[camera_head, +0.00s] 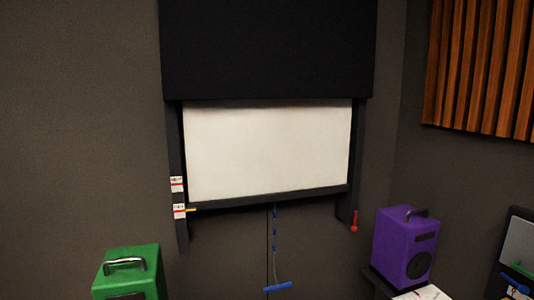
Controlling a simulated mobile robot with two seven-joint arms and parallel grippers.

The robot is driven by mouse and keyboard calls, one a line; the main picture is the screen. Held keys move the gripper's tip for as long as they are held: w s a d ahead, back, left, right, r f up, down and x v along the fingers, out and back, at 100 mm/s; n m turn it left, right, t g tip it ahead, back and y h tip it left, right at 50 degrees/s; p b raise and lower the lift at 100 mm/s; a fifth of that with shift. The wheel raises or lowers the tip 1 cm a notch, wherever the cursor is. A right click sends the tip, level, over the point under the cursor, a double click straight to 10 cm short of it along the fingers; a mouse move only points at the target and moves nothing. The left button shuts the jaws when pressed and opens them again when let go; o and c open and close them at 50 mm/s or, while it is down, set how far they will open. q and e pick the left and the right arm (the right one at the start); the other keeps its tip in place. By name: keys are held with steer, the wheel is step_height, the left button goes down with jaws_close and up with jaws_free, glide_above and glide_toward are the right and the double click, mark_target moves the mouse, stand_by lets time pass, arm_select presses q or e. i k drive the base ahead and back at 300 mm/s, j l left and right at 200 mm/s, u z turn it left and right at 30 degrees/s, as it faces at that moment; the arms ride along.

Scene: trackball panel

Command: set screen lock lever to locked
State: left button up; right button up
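A white projection screen (268,150) hangs from a large black housing (268,48) on the wall, between dark side rails. A small red lever (354,221) points down at the bottom of the right rail. Neither of my grippers is in view.
A blue pull handle (277,287) hangs on a cord below the screen. A green speaker (130,272) stands at lower left and a purple speaker (405,246) at right. Wooden slats (480,65) cover the upper right wall. A dark panel (516,245) stands at the right edge.

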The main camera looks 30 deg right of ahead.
mark_target(353, 229)
steer(key=z, duration=1.55)
